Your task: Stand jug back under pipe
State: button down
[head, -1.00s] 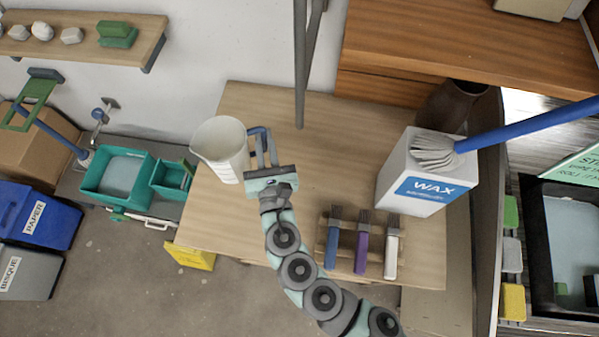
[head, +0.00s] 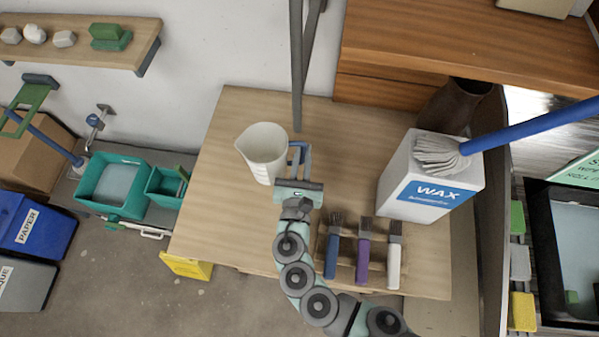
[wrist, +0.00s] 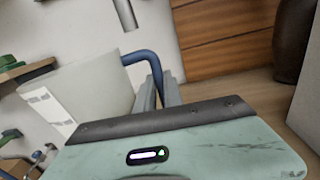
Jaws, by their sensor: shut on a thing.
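The jug (head: 263,152) is a white measuring jug with a spout at its left and a blue handle (head: 299,150) at its right. My gripper (head: 300,163) is shut on the handle, and the jug is at the gripper's left. In the wrist view the jug (wrist: 80,85) fills the left side, with the handle (wrist: 146,58) at my fingers (wrist: 160,92). A grey pipe (head: 297,60) comes down behind the handle, to the right of the jug. I cannot tell whether the jug's base touches the table.
The wooden table (head: 215,215) is clear left of the jug. A white WAX container (head: 415,165) with a blue-handled mop head (head: 440,153) on it stands right. Several brushes (head: 363,250) stand in a rack nearer the front. A dark vase (head: 450,110) is behind the container.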

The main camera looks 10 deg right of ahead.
jog(key=shift+d+r+m+g+h, duration=0.95)
jog(key=shift+d+m+h, duration=0.65)
jog(key=shift+d, duration=1.95)
jog(key=shift+h, duration=0.4)
jog(key=f, duration=0.3)
jog(key=f+b, duration=0.1)
jog(key=f, duration=0.2)
jog(key=s+f+b, duration=0.1)
jog(key=f, duration=0.2)
jog(key=shift+d+f, duration=0.1)
jog(key=shift+f, duration=0.3)
jog(key=c, duration=1.9)
grip_release()
jog(key=shift+f, duration=0.15)
jog(key=o, duration=0.4)
jog(key=shift+o, duration=0.2)
